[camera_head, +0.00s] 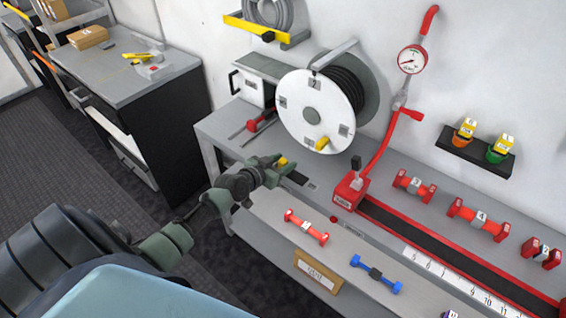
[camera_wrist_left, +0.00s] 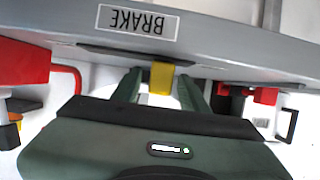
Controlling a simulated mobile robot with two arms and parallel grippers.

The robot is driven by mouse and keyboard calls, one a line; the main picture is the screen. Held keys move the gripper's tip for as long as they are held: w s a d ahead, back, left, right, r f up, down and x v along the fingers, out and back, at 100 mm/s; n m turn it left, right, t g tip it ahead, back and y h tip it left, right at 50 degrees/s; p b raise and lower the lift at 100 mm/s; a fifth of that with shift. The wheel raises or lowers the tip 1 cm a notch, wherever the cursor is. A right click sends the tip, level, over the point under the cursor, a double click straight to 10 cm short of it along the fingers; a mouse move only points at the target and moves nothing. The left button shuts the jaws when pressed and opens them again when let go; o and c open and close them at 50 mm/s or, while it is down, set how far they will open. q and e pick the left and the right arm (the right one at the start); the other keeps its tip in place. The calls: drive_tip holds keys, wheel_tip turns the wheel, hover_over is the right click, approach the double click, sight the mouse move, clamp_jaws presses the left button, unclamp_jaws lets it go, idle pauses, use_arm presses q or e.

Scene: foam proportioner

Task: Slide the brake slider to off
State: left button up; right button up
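The brake slider's yellow knob (camera_wrist_left: 160,77) sticks out of a dark slot in a grey panel, beside the BRAKE label (camera_wrist_left: 137,20), which reads upside down in the wrist view. In the head view the knob (camera_head: 283,161) is a small yellow spot at the bench's front left, partly hidden by my gripper. My left gripper (camera_head: 280,170) is open, with one finger on each side of the knob. In the wrist view a gap shows between the knob and each finger. Any off marking cannot be read. My right gripper is not in view.
A white hose reel (camera_head: 307,128) stands behind the left gripper, with red-handled parts (camera_head: 255,124) beside it. A red fitting with a black lever (camera_head: 350,188) is to the right. Red (camera_head: 307,228) and blue (camera_head: 375,273) couplings lie on the lower shelf. A dark cabinet (camera_head: 160,130) stands left.

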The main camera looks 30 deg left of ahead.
use_arm(q)
clamp_jaws()
idle(1.2)
